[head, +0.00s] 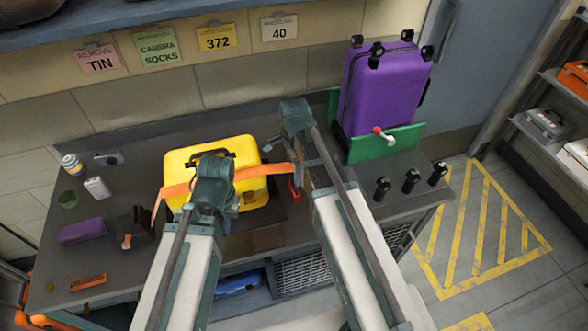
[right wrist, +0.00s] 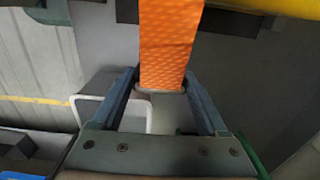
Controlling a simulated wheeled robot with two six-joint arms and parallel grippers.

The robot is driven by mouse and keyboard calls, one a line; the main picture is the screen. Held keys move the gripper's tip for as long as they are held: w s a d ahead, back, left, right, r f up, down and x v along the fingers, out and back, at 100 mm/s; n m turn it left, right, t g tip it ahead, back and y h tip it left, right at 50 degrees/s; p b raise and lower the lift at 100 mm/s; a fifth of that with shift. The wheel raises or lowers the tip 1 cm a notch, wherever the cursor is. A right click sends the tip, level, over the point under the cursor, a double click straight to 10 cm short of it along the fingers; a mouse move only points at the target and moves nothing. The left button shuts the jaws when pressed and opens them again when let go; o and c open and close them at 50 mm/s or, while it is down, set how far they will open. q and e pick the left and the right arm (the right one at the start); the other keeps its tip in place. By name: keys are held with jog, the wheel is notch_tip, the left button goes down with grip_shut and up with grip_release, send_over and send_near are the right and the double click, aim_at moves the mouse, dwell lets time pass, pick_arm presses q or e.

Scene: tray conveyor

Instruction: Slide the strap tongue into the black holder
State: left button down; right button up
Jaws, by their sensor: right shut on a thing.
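A yellow case (head: 255,185) lies on the dark bench with an orange strap (head: 178,190) drawn across its front. The strap also shows in the right wrist view (right wrist: 168,45), ending in a grey tongue (right wrist: 160,92). My right gripper (right wrist: 160,86) is shut on the tongue, one finger on each side. In the head view the strap ends by my right wrist, right of the case. A dark block (head: 139,222) with an orange part stands left of the case; a small red part (head: 294,190) sits right of it. I cannot tell which is the holder. My left gripper (head: 234,205) is mostly hidden by its arm, before the case.
A purple suitcase (head: 385,85) stands in a green stand (head: 370,146) at the back right. Several black knobs (head: 411,180) stand at the bench's right. A purple pouch (head: 82,231), a white item (head: 97,188) and a bottle (head: 71,163) lie or stand on the left.

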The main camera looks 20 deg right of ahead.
jog(key=shift+r+p, duration=1.95)
jog(key=shift+r, duration=0.1)
jog(key=shift+f, duration=0.1)
